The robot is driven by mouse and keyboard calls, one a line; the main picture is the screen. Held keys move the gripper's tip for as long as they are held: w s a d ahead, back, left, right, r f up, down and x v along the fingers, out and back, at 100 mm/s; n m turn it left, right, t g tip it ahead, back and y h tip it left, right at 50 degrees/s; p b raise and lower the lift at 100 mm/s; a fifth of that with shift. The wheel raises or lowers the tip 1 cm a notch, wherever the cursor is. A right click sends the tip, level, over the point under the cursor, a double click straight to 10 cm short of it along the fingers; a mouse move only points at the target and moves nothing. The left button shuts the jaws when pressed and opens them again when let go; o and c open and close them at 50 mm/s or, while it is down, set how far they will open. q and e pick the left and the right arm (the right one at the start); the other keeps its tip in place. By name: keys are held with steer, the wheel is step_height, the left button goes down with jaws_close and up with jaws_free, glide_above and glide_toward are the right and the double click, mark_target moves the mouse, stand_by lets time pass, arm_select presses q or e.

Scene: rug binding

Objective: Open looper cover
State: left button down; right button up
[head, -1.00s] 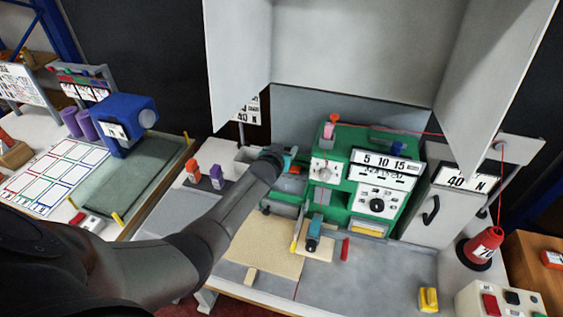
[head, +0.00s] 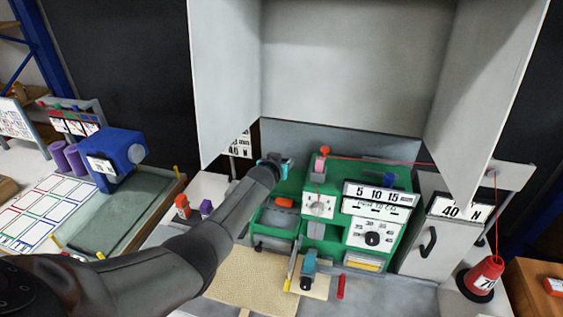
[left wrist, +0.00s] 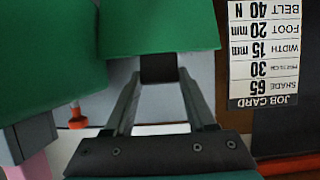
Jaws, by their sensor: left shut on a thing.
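The green sewing machine (head: 335,232) stands on the bench below the white hood. My left gripper (head: 280,163) is at the upper left of the machine, its arm reaching in from the left. In the left wrist view its fingers (left wrist: 158,95) are shut on a small dark tab at the lower edge of a green panel (left wrist: 160,25), which I take to be the looper cover. In the head view green surface (head: 291,185) shows just below the gripper, and a grey-green recess (head: 274,221) lies under that. The cover's exact tilt is hard to tell. My right gripper is not in view.
A red thread runs from the machine's top to the red cone (head: 484,277) at right. White hood panels (head: 228,80) hang close to my left arm. Orange and purple spools (head: 182,206) stand left of the machine. A job card (left wrist: 263,50) shows in the left wrist view.

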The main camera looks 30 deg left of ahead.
arm_select(q)
steer(key=shift+w+a+r, duration=0.1)
steer(key=shift+w+r, duration=0.05)
steer(key=shift+r, duration=0.3)
steer(key=c, duration=0.7)
jaws_free()
steer(key=o, duration=0.5)
steer(key=shift+f, duration=0.3)
steer(key=shift+s, duration=0.25)
steer(key=shift+s+d+r+p, duration=0.2)
steer(key=shift+s+d+p, duration=0.05)
steer(key=shift+s+p, duration=0.15)
steer(key=shift+p+v, duration=1.4)
steer(key=shift+v, duration=5.65)
steer(key=shift+a, duration=0.1)
